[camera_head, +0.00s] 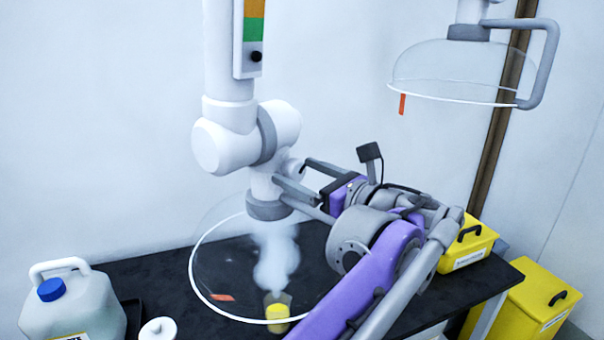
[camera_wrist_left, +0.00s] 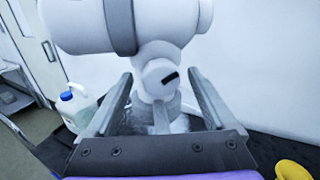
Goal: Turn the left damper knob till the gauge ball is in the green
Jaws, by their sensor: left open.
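The gauge (camera_head: 249,28) on the left extraction arm's white tube has an orange band above a green band. Its dark ball (camera_head: 256,56) sits just below the green. My left gripper (camera_head: 290,177) is open at the arm's lower joint, just above the clear hood. In the left wrist view, its two fingers (camera_wrist_left: 159,76) stand apart on either side of a white round knob (camera_wrist_left: 155,80) with a black mark. I see no clear contact. In the head view the knob is mostly hidden by the gripper. My right gripper is not in view.
The clear hood (camera_head: 192,268) hangs over a black bench (camera_head: 150,275), with vapour above a small yellow-labelled vessel (camera_head: 277,314). A blue-capped jug (camera_head: 72,305) stands left. Yellow bins (camera_head: 535,310) stand right. A second hood (camera_head: 455,72) hangs upper right.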

